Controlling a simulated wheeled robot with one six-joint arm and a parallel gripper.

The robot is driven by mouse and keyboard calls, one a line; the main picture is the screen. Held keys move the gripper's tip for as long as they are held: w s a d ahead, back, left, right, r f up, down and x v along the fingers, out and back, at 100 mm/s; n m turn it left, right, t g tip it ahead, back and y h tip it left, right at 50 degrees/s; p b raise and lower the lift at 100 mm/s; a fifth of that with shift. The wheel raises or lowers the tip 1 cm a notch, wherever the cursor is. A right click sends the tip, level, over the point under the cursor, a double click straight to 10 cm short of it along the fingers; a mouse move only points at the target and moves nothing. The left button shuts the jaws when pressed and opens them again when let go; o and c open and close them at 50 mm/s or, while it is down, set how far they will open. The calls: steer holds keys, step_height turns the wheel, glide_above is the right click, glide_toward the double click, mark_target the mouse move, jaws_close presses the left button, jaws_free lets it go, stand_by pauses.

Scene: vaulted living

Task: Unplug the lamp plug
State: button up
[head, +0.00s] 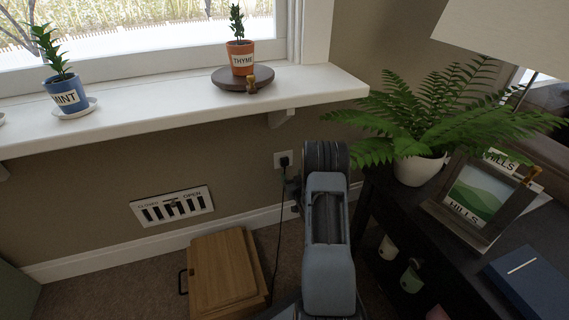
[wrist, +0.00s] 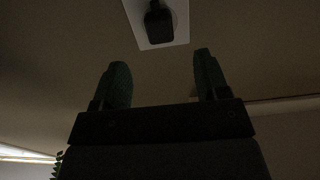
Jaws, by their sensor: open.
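The lamp plug (head: 285,161) is black and sits in a white wall outlet (head: 278,157) below the window shelf. Its dark cord (head: 281,215) hangs down the wall to the floor. In the wrist view the plug (wrist: 158,22) shows at the top middle on the white outlet plate (wrist: 181,30). My gripper (wrist: 160,82) is open, its two green fingertips apart with nothing between them. The plug lies beyond the fingertips, roughly in line with the gap. In the head view my arm stands just right of the outlet, and the fingertips are hard to make out.
A wooden box (head: 222,272) stands on the floor left of the cord. A dark side table (head: 388,215) at the right holds a fern (head: 440,115) and a picture frame (head: 476,200). The white shelf (head: 180,105) juts out above the outlet.

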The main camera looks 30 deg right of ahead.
mark_target(286, 163)
steer(key=shift+x, duration=3.95)
steer(key=shift+d, duration=0.1)
steer(key=shift+c, duration=0.2)
jaws_close()
steer(key=shift+s, duration=0.2)
steer(key=shift+p+v, duration=0.55)
steer(key=shift+v, duration=2.2)
